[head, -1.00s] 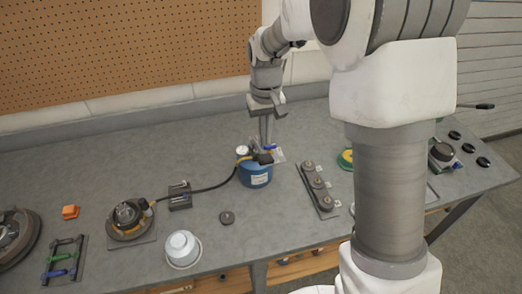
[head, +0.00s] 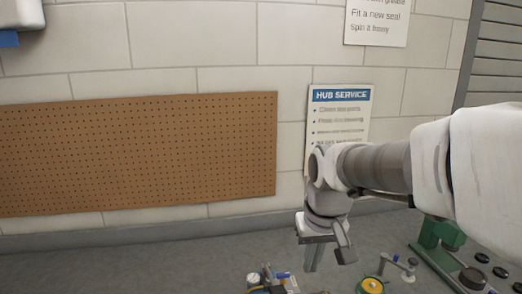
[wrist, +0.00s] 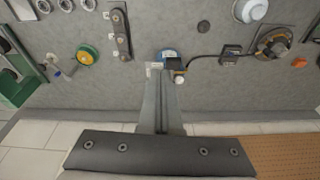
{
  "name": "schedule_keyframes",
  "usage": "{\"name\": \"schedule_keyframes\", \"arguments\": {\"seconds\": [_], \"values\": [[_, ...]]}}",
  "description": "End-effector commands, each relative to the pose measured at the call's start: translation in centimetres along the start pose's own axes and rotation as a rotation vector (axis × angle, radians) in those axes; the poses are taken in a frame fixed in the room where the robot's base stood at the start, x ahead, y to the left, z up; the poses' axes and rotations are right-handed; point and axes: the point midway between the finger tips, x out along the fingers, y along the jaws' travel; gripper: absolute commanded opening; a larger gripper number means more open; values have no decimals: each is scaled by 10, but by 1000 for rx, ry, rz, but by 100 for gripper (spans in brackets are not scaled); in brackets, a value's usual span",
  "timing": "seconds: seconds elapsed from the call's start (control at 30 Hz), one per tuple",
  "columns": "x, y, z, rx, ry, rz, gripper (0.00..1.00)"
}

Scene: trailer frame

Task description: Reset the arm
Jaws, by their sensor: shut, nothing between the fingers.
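My gripper (head: 311,266) hangs from my arm over the grey bench, left of the arm's large links in the head view. In the wrist view my gripper (wrist: 164,85) shows its fingers together with nothing between them. The blue can (wrist: 168,54) with a gauge and black hose lies beyond the fingertips in the wrist view, partly hidden by them. In the head view only the top of its fittings (head: 267,279) shows at the bottom edge.
The bench (wrist: 95,95) holds a black block (wrist: 231,52), a hub with a yellow ring (wrist: 273,42), a white cup (wrist: 250,10), a dark plate with knobs (wrist: 120,33) and a green-yellow disc (wrist: 86,54). A pegboard (head: 140,150) and a HUB SERVICE sign (head: 340,118) are on the wall behind.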

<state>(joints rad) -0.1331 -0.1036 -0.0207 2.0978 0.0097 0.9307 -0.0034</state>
Motion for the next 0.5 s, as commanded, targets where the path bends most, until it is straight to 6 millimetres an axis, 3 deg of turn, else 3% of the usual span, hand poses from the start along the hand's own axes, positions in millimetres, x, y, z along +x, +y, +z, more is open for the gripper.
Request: {"name": "schedule_keyframes", "arguments": {"seconds": [0.2, 0.5], "values": [[-32, 12, 41, 33, 88, 10, 0], [-56, 22, 98, 74, 202, 30, 0]]}}
